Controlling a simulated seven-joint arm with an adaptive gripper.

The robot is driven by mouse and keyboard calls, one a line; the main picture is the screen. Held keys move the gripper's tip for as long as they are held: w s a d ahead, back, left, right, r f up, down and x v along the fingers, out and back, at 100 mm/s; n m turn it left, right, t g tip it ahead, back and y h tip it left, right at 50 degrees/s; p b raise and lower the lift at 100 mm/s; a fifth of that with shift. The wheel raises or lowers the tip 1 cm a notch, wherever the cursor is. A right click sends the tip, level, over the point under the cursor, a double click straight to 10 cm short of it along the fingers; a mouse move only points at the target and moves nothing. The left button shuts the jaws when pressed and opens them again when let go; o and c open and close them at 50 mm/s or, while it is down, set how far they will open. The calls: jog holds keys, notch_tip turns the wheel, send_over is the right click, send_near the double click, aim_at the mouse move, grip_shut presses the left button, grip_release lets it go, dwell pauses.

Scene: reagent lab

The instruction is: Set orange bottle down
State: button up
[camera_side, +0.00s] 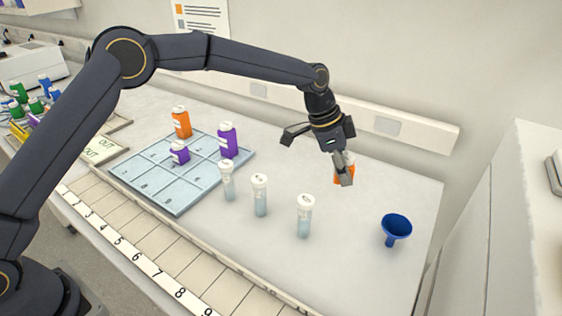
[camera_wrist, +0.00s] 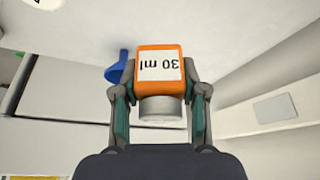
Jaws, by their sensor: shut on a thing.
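The orange bottle (camera_wrist: 160,58) is between the two fingers of my gripper (camera_wrist: 160,92) in the wrist view. Its white label reads "30 ml" upside down, and its grey-white cap points toward my palm. In the side view, my gripper (camera_side: 344,175) is at the right part of the bench, with the orange bottle (camera_side: 338,177) mostly hidden behind a finger. My gripper is shut on this bottle. I cannot tell whether its base touches the bench. Another orange bottle (camera_side: 181,122) stands on the blue-grey gridded tray (camera_side: 152,188).
A blue funnel (camera_side: 396,227) stands to the right of my gripper. Three clear capped vials, one of them here (camera_side: 304,217), stand in front. Purple bottles (camera_side: 228,140) are on the tray. The wall lies close behind. The bench between vials and funnel is clear.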

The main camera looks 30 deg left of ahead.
jog(key=s+d+f, duration=0.1)
jog(key=s+d, duration=0.1)
jog(key=d, duration=0.1)
send_over(350, 225)
jog(key=a, duration=0.1)
jog(key=shift+m, duration=0.4)
jog(key=f, duration=0.5)
jog(key=shift+s+f, duration=0.3)
jog(key=shift+f, duration=0.1)
jog(key=shift+a+f, duration=0.1)
jog(key=shift+f, duration=2)
jog(key=o, duration=1.1)
jog(key=shift+f, duration=0.15)
